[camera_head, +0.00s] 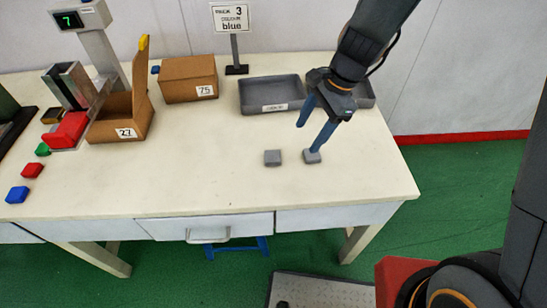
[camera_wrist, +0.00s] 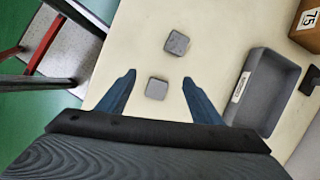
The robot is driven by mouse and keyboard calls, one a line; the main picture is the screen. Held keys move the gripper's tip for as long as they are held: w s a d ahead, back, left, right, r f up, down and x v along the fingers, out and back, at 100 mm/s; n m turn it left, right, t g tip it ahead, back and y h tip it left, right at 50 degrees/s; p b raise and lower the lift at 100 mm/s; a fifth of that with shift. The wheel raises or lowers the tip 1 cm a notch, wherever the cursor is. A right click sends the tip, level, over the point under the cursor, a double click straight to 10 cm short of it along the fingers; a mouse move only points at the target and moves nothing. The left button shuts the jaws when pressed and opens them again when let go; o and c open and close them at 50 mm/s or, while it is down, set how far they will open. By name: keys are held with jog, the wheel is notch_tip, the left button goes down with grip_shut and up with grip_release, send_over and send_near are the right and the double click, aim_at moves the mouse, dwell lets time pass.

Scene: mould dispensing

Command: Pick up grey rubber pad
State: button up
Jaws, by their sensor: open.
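Two grey pads lie flat on the white table. One pad (camera_head: 272,158) is on the left in the head view and shows farther ahead in the wrist view (camera_wrist: 177,43). The other pad (camera_head: 313,157) is on the right, partly behind a blue fingertip; in the wrist view it (camera_wrist: 157,88) lies between the two fingers. My gripper (camera_head: 306,138) is open and empty, pointing down over the right pad. Its fingers (camera_wrist: 159,78) stand on either side of that pad in the wrist view. I cannot tell how far above the table the fingertips are.
A grey tray (camera_head: 271,107) stands behind the pads, with another grey tray (camera_head: 364,102) partly behind my arm. Cardboard boxes 75 (camera_head: 187,93) and 27 (camera_head: 105,133), a sign (camera_head: 231,19) and coloured blocks (camera_head: 17,194) are farther left. The table front is clear.

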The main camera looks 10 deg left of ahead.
aim_at(273, 155)
jog(key=shift+w+a+f+m+g+y+p, duration=0.15)
jog(key=shift+a+f+m, duration=0.45)
jog(key=shift+a+f, duration=1.05)
jog(key=shift+s+a+f+m+g+y+p, duration=0.15)
jog(key=shift+a+f+m, duration=0.45)
jog(key=shift+a+f, duration=1)
jog(key=shift+w+a+f+m+y+p, duration=0.15)
jog(key=shift+a+f+m, duration=0.45)
jog(key=shift+a+f, duration=1.05)
jog(key=shift+d+f, duration=0.3)
jog(key=shift+d, duration=0.15)
jog(key=c, duration=1.2)
jog(key=shift+o, duration=0.2)
